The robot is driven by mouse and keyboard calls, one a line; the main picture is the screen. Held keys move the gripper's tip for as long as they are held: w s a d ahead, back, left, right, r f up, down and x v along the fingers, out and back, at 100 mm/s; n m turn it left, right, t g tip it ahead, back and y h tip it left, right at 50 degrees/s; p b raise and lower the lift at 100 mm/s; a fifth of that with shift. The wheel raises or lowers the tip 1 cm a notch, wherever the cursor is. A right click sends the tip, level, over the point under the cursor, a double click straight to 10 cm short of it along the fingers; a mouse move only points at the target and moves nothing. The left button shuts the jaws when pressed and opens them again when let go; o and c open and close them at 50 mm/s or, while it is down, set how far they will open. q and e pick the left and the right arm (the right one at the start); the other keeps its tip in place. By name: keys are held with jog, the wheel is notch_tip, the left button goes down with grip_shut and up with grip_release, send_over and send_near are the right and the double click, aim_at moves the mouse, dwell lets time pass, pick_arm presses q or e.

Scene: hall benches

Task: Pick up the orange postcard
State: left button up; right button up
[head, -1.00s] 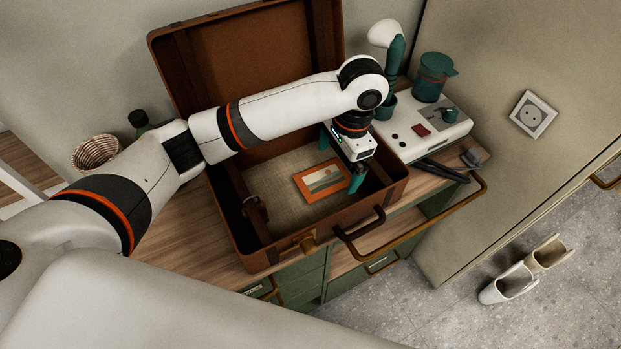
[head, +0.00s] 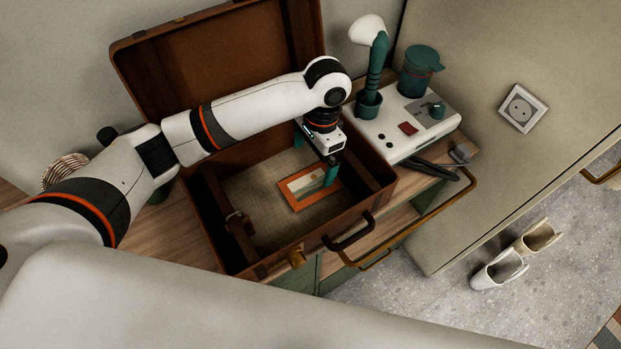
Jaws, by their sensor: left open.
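The orange postcard (head: 291,197) lies on the beige floor of an open brown suitcase (head: 365,218) in the head view. It has an orange border and a pale picture in its middle. My left gripper (head: 315,160) is open, with teal fingers, and points down over the card. One finger overlaps the right part of the card in the picture; I cannot tell whether it touches. The other finger shows beyond the card's far edge. The gripper holds nothing. My right gripper is not in view.
The suitcase stands on a wooden-topped bench (head: 165,228), with its lid (head: 215,70) raised behind. A white machine (head: 408,125) with teal parts stands at its right. A woven basket (head: 65,168) is at the left. Pale shoes (head: 499,269) lie on the floor at right.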

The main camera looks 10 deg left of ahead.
aim_at(310, 184)
pick_arm(q)
jog(key=f, duration=0.3)
jog(key=shift+s+a, duration=0.1)
jog(key=shift+s, duration=0.3)
jog(key=shift+a+f+p, duration=0.2)
jog(key=shift+f+p, duration=0.8)
jog(key=shift+f, duration=1.8)
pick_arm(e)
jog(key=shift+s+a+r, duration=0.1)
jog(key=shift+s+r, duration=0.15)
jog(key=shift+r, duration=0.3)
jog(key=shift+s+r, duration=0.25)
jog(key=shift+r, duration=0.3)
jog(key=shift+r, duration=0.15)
pick_arm(q)
jog(key=shift+w+f, duration=0.1)
jog(key=c, duration=0.9)
